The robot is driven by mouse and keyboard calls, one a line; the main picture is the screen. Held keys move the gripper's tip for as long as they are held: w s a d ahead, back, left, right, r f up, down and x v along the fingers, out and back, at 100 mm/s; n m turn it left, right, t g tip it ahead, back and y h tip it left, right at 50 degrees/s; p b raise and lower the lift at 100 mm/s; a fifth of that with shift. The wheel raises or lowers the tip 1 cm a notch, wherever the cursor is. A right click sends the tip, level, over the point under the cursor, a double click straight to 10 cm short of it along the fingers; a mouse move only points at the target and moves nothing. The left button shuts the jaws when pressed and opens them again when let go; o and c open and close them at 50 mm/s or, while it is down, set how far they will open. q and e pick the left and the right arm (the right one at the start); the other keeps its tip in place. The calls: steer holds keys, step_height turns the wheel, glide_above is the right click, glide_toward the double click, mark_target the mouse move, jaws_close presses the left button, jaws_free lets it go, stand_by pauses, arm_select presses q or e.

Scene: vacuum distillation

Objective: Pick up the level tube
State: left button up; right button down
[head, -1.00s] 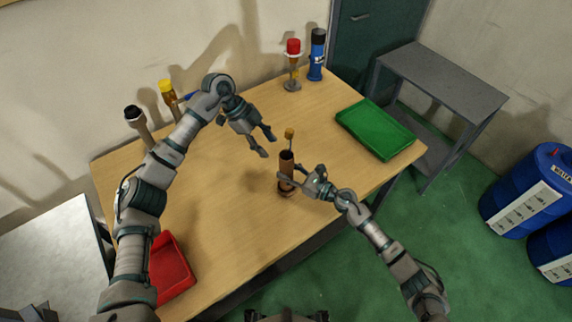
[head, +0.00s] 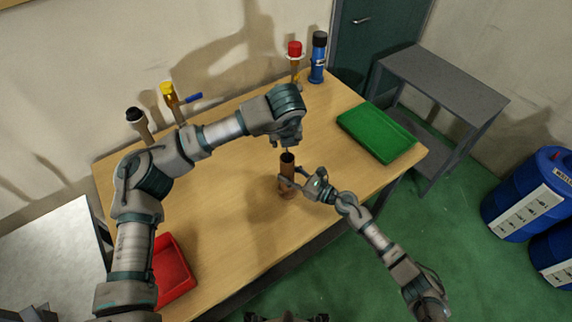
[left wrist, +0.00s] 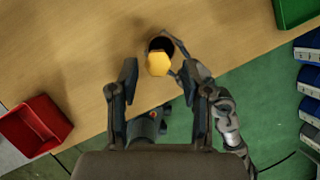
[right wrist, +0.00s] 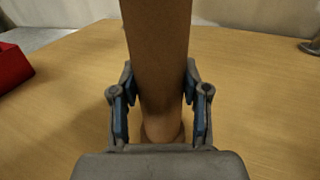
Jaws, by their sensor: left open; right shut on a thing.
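A brown upright cylinder (head: 288,178) stands on the table; its dark open mouth shows in the left wrist view (left wrist: 160,43). A piece with an orange-yellow hexagonal cap (left wrist: 158,64) sticks up from that mouth; I cannot tell for sure whether it is the level tube. My right gripper (head: 286,182) is shut on the cylinder, its fingers on both sides in the right wrist view (right wrist: 158,88). My left gripper (left wrist: 160,80) is open above the cylinder, the cap just beyond and between its fingertips. In the head view my left arm hides the cap.
A green tray (head: 376,134) lies at the table's right and a red tray (head: 172,272) at its left front. Along the back stand a red-topped item (head: 294,62), a blue bottle (head: 318,58), a yellow-topped item (head: 170,98) and a black-topped one (head: 140,122).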

arm_select(q)
steer(key=x, duration=0.5)
steer(key=shift+d+f, duration=0.1)
steer(key=shift+f, duration=0.05)
jaws_close()
